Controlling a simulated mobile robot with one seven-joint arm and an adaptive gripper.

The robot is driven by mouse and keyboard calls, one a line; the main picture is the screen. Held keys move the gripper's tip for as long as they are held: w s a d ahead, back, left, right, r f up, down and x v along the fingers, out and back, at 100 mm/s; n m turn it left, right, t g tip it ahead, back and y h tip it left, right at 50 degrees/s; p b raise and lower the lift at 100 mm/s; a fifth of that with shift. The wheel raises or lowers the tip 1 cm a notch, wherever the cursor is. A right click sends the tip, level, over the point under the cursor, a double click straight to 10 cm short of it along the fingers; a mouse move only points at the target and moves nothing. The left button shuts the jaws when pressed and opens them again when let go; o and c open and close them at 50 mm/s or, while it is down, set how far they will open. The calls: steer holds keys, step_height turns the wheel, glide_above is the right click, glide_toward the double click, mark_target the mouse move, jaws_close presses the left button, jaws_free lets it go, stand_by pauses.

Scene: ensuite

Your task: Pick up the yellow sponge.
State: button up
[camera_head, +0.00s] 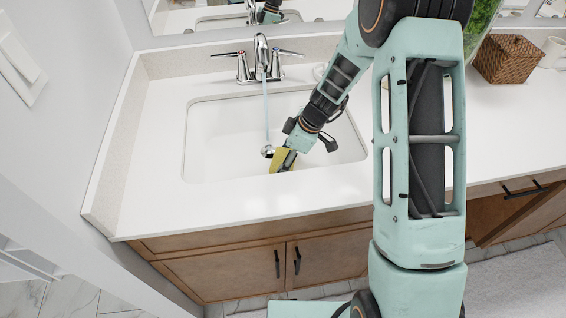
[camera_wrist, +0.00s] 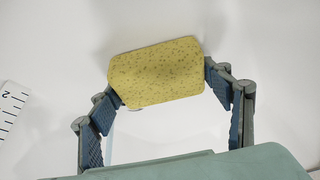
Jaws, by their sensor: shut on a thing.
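The yellow sponge (camera_wrist: 156,73) is speckled and has rounded corners. In the wrist view it sits between the two blue-padded fingers of my gripper (camera_wrist: 160,85), which touch its left and right ends. In the head view my gripper (camera_head: 285,160) reaches down into the white sink (camera_head: 215,140), with the sponge (camera_head: 279,158) showing at its fingers near the front of the basin. My gripper is shut on the sponge. I cannot tell whether the sponge touches the sink floor.
The faucet (camera_head: 262,55) has two handles, and a thin stream falls from it toward the drain (camera_head: 268,151), left of my gripper. A wicker box (camera_head: 507,59) stands on the counter at right. A ruler-like strip (camera_wrist: 12,108) shows at the left in the wrist view. The counter's left side is clear.

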steer(key=shift+c, duration=0.9)
